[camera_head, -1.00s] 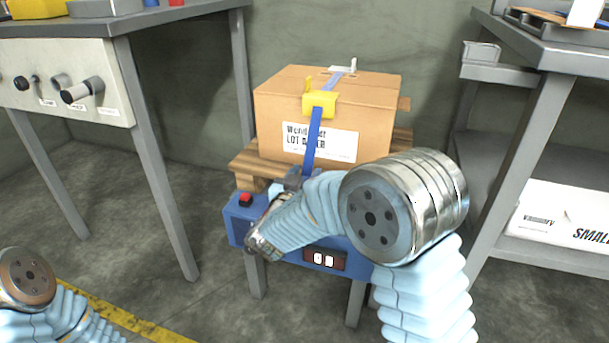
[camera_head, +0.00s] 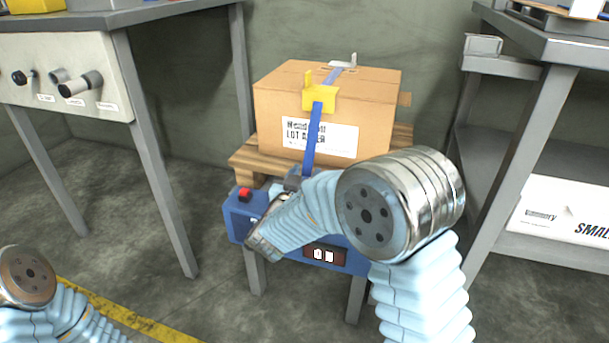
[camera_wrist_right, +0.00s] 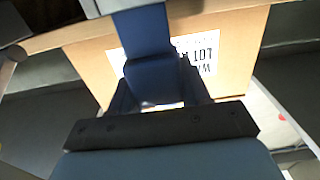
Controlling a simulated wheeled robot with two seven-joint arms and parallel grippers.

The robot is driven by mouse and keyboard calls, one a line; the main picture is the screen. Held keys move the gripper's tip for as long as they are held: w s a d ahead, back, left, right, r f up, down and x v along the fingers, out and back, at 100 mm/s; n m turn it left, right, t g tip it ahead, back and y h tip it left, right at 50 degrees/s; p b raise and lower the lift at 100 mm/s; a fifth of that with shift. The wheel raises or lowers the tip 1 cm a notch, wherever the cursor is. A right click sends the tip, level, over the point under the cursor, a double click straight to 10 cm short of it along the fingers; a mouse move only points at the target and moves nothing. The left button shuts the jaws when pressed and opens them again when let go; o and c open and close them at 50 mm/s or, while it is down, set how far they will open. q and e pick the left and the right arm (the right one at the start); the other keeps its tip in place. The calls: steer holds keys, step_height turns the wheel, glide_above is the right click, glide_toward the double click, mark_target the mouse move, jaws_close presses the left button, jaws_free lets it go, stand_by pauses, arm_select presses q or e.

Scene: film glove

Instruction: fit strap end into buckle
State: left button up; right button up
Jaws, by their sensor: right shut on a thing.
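A blue strap (camera_head: 312,140) runs from the yellow buckle (camera_head: 320,98) down the front of the cardboard box (camera_head: 270,100). The buckle sits at the box's top front edge, with a yellow tab standing up at its left. More strap crosses the box top behind it. My right gripper (camera_head: 292,182) is low in front of the box, partly hidden by my wrist. In the right wrist view the gripper (camera_wrist_right: 158,98) is shut on the strap (camera_wrist_right: 145,45), which is taut-looking. Whether the strap passes through the buckle is hard to tell. My left gripper is out of view.
The box rests on a wooden pallet (camera_head: 242,160) over a blue stand with a red button (camera_head: 244,194) and a small display (camera_head: 323,255). A bench with knobs (camera_head: 80,85) stands left, a grey shelf (camera_head: 540,55) right. Floor between is clear.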

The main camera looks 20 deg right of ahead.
steer(key=shift+f+b, duration=0.65)
steer(key=shift+f, duration=0.45)
steer(key=o, duration=1.1)
steer(key=shift+o, duration=0.2)
steer(key=p+v, duration=0.1)
steer(key=v, duration=1.3)
steer(key=shift+p, duration=0.4)
steer(key=shift+w, duration=0.1)
